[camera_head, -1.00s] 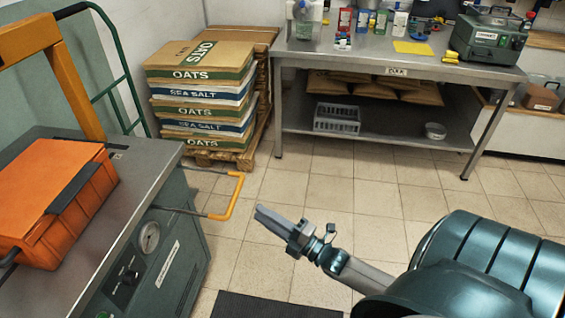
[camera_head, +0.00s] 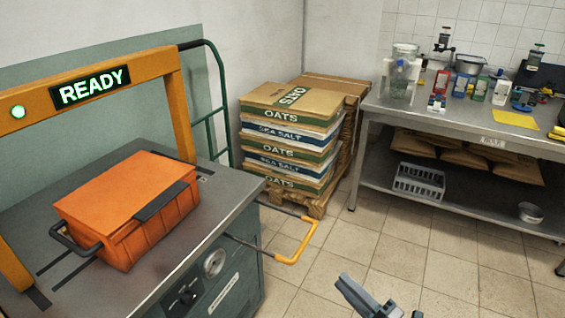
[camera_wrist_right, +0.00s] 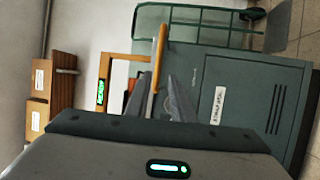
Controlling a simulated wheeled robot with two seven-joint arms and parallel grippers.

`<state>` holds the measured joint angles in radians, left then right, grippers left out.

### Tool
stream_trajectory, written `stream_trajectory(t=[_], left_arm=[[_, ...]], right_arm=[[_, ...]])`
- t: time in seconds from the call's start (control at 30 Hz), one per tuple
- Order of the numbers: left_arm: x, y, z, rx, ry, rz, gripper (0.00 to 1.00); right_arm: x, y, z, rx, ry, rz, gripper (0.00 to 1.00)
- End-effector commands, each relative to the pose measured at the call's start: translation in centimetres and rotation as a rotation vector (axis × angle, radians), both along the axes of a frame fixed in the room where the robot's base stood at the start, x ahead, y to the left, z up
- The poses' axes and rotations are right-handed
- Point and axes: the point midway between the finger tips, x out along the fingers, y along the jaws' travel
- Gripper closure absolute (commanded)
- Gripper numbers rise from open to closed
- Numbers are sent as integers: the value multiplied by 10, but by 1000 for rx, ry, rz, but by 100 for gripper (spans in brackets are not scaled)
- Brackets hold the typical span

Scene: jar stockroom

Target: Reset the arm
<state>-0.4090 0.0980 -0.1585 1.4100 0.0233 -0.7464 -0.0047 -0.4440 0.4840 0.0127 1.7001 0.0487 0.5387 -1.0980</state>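My right gripper (camera_head: 347,284) shows at the bottom edge of the head view, over the tiled floor. It is in front of and apart from the yellow handle (camera_head: 300,245) on the machine's side. In the right wrist view, the two fingers (camera_wrist_right: 158,78) stand apart with no object held between them. The yellow handle (camera_wrist_right: 159,52) shows beyond the gap. Most of my right arm is outside the head view. My left gripper is in neither view.
An orange lidded crate (camera_head: 125,200) sits on the grey machine (camera_head: 225,205) under an orange arch with a green READY sign (camera_head: 90,87). Floor between is clear.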

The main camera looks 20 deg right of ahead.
Motion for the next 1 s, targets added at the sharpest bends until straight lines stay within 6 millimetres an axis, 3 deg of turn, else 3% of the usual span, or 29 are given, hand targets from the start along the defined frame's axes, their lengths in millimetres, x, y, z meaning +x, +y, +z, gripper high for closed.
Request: stream_trajectory(t=[0.23, 0.37, 0.47, 0.67, 0.8, 1.0], left_arm=[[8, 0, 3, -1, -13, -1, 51], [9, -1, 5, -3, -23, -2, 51], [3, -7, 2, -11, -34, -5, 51], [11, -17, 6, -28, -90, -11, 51], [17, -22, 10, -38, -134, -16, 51], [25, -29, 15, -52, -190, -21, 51]], right_arm=[[0, 1, -9, 24, 31, -8, 78], [-1, 3, -39, 104, 129, -34, 78], [-5, 10, -78, 211, 257, -71, 78], [-34, 40, -185, 514, 599, -202, 78], [-71, 75, -258, 735, 839, -330, 78], [-137, 136, -335, 999, 1127, -543, 78]])
